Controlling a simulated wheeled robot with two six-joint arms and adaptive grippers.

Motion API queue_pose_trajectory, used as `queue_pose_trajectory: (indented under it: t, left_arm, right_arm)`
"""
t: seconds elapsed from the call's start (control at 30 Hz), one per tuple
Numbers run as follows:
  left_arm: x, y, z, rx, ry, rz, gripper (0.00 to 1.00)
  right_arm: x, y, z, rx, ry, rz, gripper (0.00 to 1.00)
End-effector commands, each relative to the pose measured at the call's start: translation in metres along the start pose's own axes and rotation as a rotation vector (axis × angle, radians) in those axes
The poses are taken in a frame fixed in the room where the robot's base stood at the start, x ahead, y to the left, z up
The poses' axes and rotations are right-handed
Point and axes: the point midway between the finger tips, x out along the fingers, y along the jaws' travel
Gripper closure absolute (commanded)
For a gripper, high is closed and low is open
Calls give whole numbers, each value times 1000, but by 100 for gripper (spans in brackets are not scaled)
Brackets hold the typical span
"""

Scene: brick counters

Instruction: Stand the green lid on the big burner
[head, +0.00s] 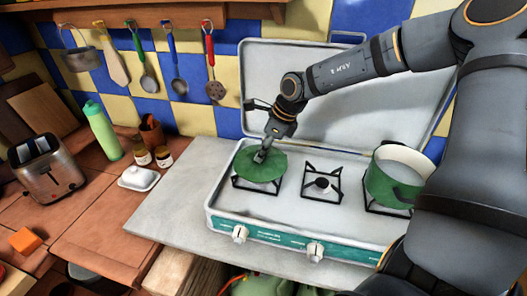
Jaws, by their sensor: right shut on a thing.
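The green lid (272,168) is a round disc lying about level over the left burner (237,184) of the camping stove (300,212). My right gripper (262,153) reaches down from above and is shut on the lid at its middle. I cannot tell whether the lid touches the burner grate. The middle burner (322,187) is small and bare. A green pot (388,190) with a pale inside stands on the right burner (376,208), partly in front of the stove's raised cover. My left gripper is out of view.
The stove's raised cover (340,110) stands behind the burners. Utensils hang on the tiled wall. A toaster (47,168), green bottle (103,130), butter dish (138,178) and orange block (25,240) stand at the left. The grey counter (175,215) left of the stove is clear.

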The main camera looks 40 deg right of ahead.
Motion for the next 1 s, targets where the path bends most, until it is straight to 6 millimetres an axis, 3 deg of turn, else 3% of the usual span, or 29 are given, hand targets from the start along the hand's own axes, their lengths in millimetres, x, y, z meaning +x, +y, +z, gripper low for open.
queue_pose_trajectory:
  t: [0.27, 0.3, 0.47, 0.77, 0.87, 1.0]
  left_arm:
    - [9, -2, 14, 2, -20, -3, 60]
    - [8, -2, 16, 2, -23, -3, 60]
    - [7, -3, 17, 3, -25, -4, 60]
    - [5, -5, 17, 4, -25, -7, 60]
    - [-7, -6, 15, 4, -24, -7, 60]
    - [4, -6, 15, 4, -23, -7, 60]
  right_arm:
    - [6, 0, -3, 1, 0, 0, 100]
    - [6, 0, -2, 1, 0, 1, 71]
    - [5, 0, -2, 1, 0, 1, 51]
    - [3, 0, -1, 1, 0, 0, 51]
    - [-6, 0, 2, 1, 0, 0, 51]
    - [-33, -1, 2, 1, -11, -2, 51]
